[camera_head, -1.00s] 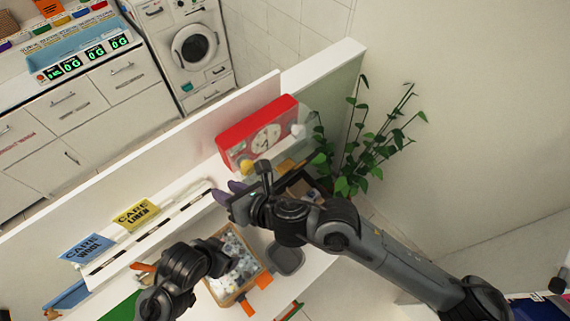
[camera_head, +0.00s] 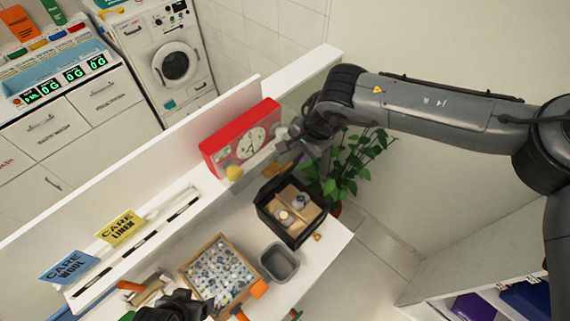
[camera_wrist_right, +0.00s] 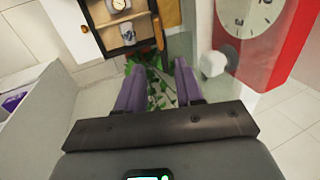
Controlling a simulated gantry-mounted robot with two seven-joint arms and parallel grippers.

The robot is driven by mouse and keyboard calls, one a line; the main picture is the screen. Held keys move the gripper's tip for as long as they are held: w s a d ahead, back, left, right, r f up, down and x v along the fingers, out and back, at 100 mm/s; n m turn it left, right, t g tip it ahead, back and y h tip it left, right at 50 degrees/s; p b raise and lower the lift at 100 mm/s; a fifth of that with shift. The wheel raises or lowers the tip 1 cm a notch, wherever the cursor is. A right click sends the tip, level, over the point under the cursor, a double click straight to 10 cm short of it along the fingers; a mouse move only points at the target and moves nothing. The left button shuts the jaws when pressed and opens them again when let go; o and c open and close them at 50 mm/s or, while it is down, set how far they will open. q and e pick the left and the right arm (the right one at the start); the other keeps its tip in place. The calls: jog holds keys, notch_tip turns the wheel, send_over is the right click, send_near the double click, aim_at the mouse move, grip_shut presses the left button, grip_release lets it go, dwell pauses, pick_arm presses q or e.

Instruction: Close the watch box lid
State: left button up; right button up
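The black watch box (camera_head: 264,214) stands on the white shelf with its inside exposed. Two round watches show on tan padding in it. In the right wrist view, the box (camera_wrist_right: 101,38) is at the top, cut by the frame edge, with a tan panel (camera_wrist_right: 168,12) along its right side; I cannot tell for sure that this is the lid. My right gripper (camera_head: 292,142) is above and behind the box, by the red clock case. Its purple fingers (camera_wrist_right: 160,85) are apart and empty, with plant leaves beyond. My left gripper (camera_head: 172,306) is at the bottom edge, partly cut off.
The red clock case (camera_head: 240,138) is close to my right gripper. A plant (camera_head: 352,165) grows behind the box. A grey bin (camera_head: 279,262) and a wooden tray (camera_head: 187,271) of small pieces stand in front. Care signs (camera_head: 120,228) stand to the left.

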aim_at(291, 163)
jog(key=p+x, duration=0.2)
jog(key=x, duration=0.6)
jog(key=shift+f, duration=0.2)
jog(key=shift+p+x, duration=0.35)
jog(key=shift+x, duration=0.55)
jog(key=shift+c, duration=0.4)
grip_shut()
